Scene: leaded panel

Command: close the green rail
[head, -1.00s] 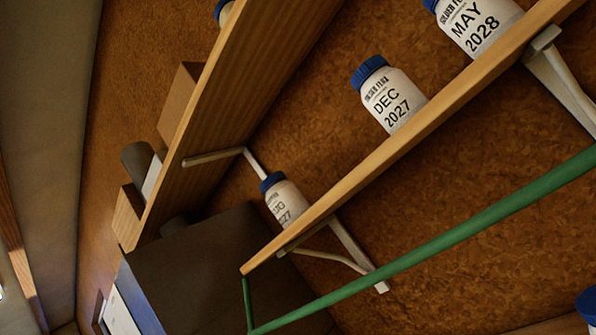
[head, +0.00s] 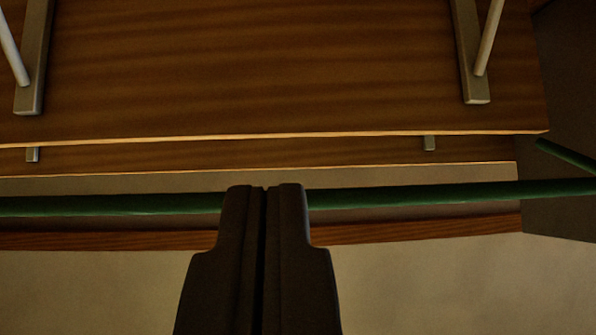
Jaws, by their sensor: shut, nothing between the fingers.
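The green rail (head: 420,194) runs across the head view from the left edge to the right edge, nearly level, below the wooden shelf. My gripper (head: 264,188) comes up from the bottom middle with its dark fingers shut and nothing between them. The fingertips overlap the rail in the picture and hide a short piece of it. I cannot tell whether they touch it. A second green bar (head: 568,157) slants in at the far right.
The underside of a wooden shelf (head: 250,70) fills the upper part, with metal brackets (head: 473,60) at left and right. A second board (head: 270,153) shows beyond its edge. A pale surface (head: 440,285) and a reddish wooden strip (head: 420,228) lie below the rail.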

